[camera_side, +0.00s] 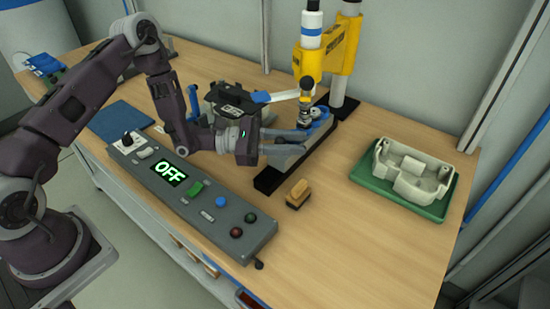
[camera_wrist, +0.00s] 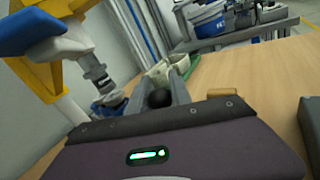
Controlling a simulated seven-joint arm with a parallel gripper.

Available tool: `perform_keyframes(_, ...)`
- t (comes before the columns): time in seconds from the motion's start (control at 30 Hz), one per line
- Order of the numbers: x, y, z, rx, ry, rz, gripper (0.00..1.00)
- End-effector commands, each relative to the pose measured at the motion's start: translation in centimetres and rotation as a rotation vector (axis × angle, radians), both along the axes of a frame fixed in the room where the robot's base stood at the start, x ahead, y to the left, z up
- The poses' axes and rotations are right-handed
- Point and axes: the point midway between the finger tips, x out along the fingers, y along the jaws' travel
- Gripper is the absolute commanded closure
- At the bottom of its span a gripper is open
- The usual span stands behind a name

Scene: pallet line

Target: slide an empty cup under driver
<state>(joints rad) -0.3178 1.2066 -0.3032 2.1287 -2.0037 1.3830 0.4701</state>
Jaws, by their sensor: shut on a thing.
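The yellow driver (camera_side: 328,52) stands at the back of the table, its metal tip (camera_side: 304,112) pointing down. In the wrist view the driver (camera_wrist: 52,78) is on the left. A small blue and metallic piece (camera_side: 318,113) sits close below the tip; I cannot tell whether it is the cup. It shows low under the tip in the wrist view (camera_wrist: 108,104). My gripper (camera_side: 290,146) is beside the driver, over the black rail (camera_side: 268,182). In the wrist view my gripper (camera_wrist: 178,88) is shut on a black ball (camera_wrist: 158,98) between its fingers.
A grey control box (camera_side: 200,205) reading OFF lies in front of my arm. A wooden-topped block (camera_side: 298,193) stands just right of the rail. A green tray (camera_side: 377,183) with a pale casting (camera_side: 413,172) is at the right. The table's front right is clear.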

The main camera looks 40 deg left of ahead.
Motion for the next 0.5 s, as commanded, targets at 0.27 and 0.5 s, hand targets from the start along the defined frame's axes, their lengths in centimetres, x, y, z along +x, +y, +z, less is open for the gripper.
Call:
perform_keyframes(0.27, 4.5, 0.0, -0.1, 0.002, 0.004, 0.002, 1.0)
perform_keyframes(0.5, 4.9, 0.1, 0.0, 0.003, 0.003, 0.006, 1.0)
